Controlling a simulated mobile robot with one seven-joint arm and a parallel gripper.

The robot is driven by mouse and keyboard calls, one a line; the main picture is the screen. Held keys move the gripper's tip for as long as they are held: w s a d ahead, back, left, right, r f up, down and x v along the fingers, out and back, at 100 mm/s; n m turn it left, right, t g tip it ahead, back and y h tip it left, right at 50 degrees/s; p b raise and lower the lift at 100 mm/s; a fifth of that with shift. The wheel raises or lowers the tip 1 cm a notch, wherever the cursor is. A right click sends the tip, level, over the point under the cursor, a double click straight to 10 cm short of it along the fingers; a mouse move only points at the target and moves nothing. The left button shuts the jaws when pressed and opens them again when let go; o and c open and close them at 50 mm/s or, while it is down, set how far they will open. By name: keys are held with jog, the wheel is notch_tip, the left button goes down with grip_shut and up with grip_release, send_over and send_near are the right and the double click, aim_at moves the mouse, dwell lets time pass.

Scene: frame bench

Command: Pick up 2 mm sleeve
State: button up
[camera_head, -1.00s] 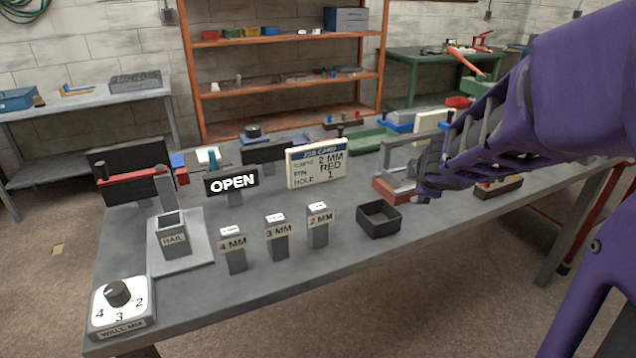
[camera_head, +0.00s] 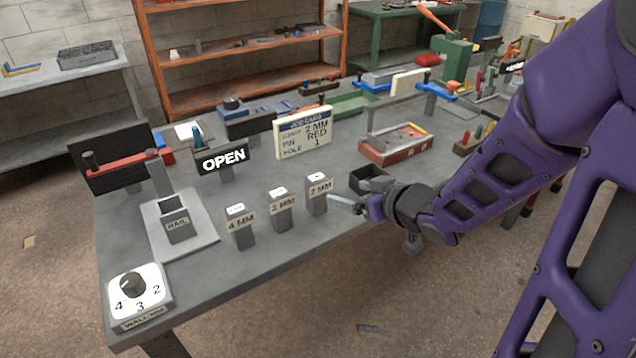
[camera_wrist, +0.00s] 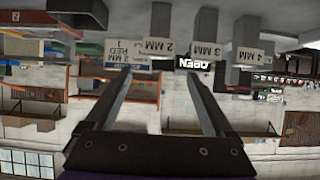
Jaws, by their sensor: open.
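The post labelled 2 MM (camera_head: 317,203) stands upright on the bench, rightmost of a row of three grey posts. It has a small white piece on top, too small to make out. In the wrist view, which is upside down, the 2 MM post (camera_wrist: 160,22) shows beyond the fingertips, nearly centred between them. My gripper (camera_head: 345,203) is just right of the 2 MM post in the head view, apart from it. In the wrist view my gripper (camera_wrist: 158,78) is open, with nothing between its fingers.
The 3 MM post (camera_head: 281,212) and 4 MM post (camera_head: 239,229) stand to the left. A dark open bin (camera_head: 366,180) sits just behind my gripper. Behind are the OPEN sign (camera_head: 222,161) and job card (camera_head: 303,135). The rail fixture (camera_head: 178,226) and wall dial (camera_head: 138,293) are left.

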aim_at(321, 187)
jog(key=x, duration=1)
jog(key=shift+w+f+b, duration=0.15)
jog(key=shift+f+b, duration=0.1)
jog(key=shift+b, duration=0.1)
jog(key=shift+x, duration=2.95)
jog(key=shift+d, duration=0.15)
jog(key=shift+c, duration=0.3)
grip_shut()
